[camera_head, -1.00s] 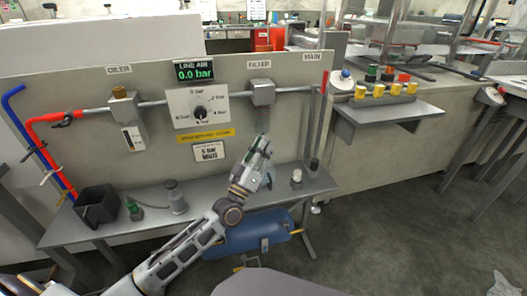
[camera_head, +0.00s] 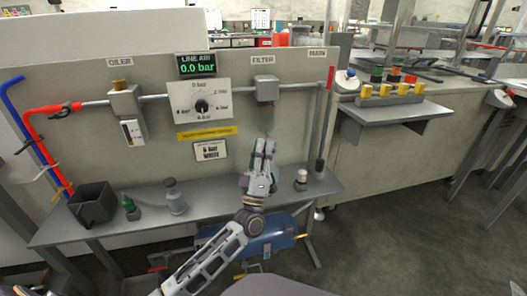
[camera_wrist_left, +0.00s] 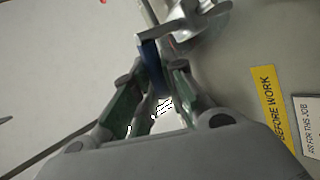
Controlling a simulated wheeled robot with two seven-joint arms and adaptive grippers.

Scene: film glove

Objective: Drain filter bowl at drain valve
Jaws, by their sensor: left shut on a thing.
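The filter (camera_head: 265,88) is a grey block on the air pipe under the FILTER label, with a dark lower end and a thin stem below it. My left gripper (camera_head: 263,147) points up below the filter in the head view. In the left wrist view its green-padded fingers (camera_wrist_left: 152,98) are close together, shut on a small pale piece with black marks (camera_wrist_left: 165,107), which I cannot identify for sure. A dark blue part (camera_wrist_left: 151,62) rises just beyond the fingertips towards grey metal (camera_wrist_left: 187,22). The drain valve cannot be made out clearly. My right gripper is not in view.
The shelf (camera_head: 150,232) below carries a black open bin (camera_head: 92,203), a green bottle (camera_head: 131,209), a grey canister (camera_head: 175,197) and a small white-topped jar (camera_head: 301,180). The display (camera_head: 197,64) reads 0.0 bar. The oiler (camera_head: 127,103) hangs to the left. A blue tank (camera_head: 280,233) lies below.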

